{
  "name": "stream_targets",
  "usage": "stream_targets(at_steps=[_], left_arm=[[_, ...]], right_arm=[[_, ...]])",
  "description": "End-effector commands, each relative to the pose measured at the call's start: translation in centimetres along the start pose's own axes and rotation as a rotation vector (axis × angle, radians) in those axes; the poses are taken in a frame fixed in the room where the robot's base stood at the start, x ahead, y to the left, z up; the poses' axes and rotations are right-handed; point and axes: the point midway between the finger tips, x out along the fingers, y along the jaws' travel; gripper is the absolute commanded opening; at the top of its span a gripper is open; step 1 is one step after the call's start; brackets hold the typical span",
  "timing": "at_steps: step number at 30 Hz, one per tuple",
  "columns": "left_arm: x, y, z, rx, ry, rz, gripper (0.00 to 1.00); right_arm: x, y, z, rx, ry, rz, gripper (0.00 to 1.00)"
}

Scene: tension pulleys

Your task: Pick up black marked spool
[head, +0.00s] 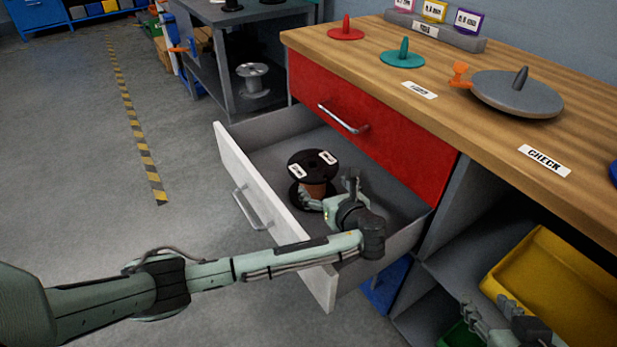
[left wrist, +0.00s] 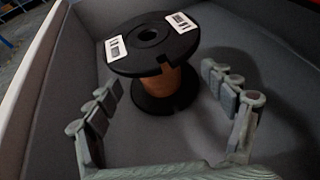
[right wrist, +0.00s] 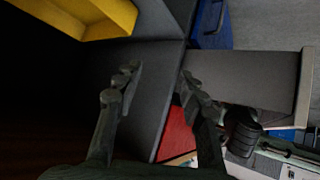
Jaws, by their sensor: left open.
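The black spool (head: 311,166) stands upright in the open drawer (head: 262,150), with copper-coloured winding and two white labels on its top flange. In the left wrist view the spool (left wrist: 152,45) stands ahead of and between my fingers. My left gripper (head: 325,197) is inside the drawer, close to the spool. In the left wrist view its fingers (left wrist: 165,95) are spread wide and hold nothing. My right gripper (head: 497,318) is low at the right, by the shelf under the bench. In the right wrist view its fingers (right wrist: 157,80) are apart with nothing between them.
The drawer's white front (head: 262,200) and side walls surround the left gripper. A red drawer (head: 370,125) sits above. A yellow bin (head: 550,290) is near the right gripper. On the bench are a grey disc (head: 515,95) and coloured pegs. A silver spool (head: 253,80) stands on a farther shelf.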

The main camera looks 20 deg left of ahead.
Motion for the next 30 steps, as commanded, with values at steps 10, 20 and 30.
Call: stream_targets(at_steps=[10, 20, 30], left_arm=[[3.3, 0.6, -0.1, -0.004, 0.002, 0.0, 0.83], [6.0, 0.7, 0.1, -0.006, 0.004, -0.002, 0.83], [6.0, 0.6, 0.1, -0.007, 0.004, -0.002, 0.67]], right_arm=[[0.2, -1.8, -3.5, 0.007, 0.168, -0.039, 0.4], [-0.6, -3.4, -7.0, 0.02, 0.331, -0.074, 0.4], [-0.6, -3.4, -7.1, 0.02, 0.333, -0.074, 0.4]])
